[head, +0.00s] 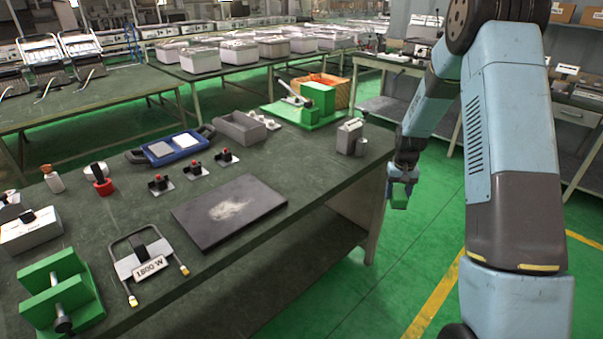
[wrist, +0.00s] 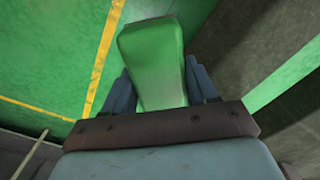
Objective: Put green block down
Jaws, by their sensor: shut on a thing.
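My gripper (head: 401,180) hangs off the right end of the dark workbench (head: 330,205) in the head view, over the green floor. It is shut on a green block (head: 399,197), which sticks out below the fingers. In the wrist view the green block (wrist: 153,60) sits between the two blue-grey fingers of my gripper (wrist: 154,90). Its lower part is hidden by my gripper body. Nothing under the block touches it in the wrist view; the green floor lies behind it.
A grey box-like part (head: 350,138) stands near the bench's right corner. A green fixture (head: 310,105) stands at the back right. A dark plate (head: 228,210) and a heating element labelled 1800 W (head: 148,262) lie at the front. The bench is bare right of the plate.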

